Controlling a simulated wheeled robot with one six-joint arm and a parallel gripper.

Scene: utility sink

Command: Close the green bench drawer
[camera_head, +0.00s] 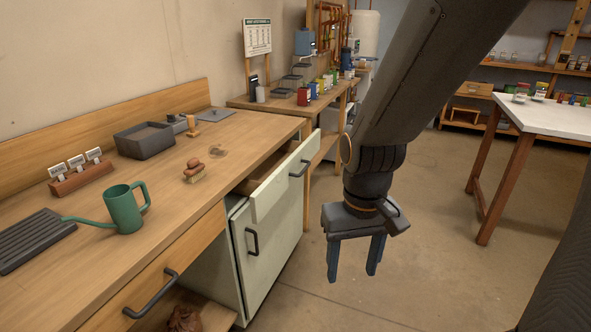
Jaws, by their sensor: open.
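The green bench drawer (283,181) stands partly pulled out from under the worktop, at the far end of the bench. It is pale green with a dark bar handle (302,168) on its front. Its open top shows a wooden interior. My gripper (351,278) hangs to the right of the drawer, pointing down, its two blue-grey fingers apart with nothing between them. It is apart from the drawer, over the floor as seen here. My arm comes in from the top right.
Below the drawer is a pale green cabinet door (262,262) with a dark handle. A wooden drawer front (150,285) is nearer. The floor (420,265) is clear towards a white-topped table (545,117).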

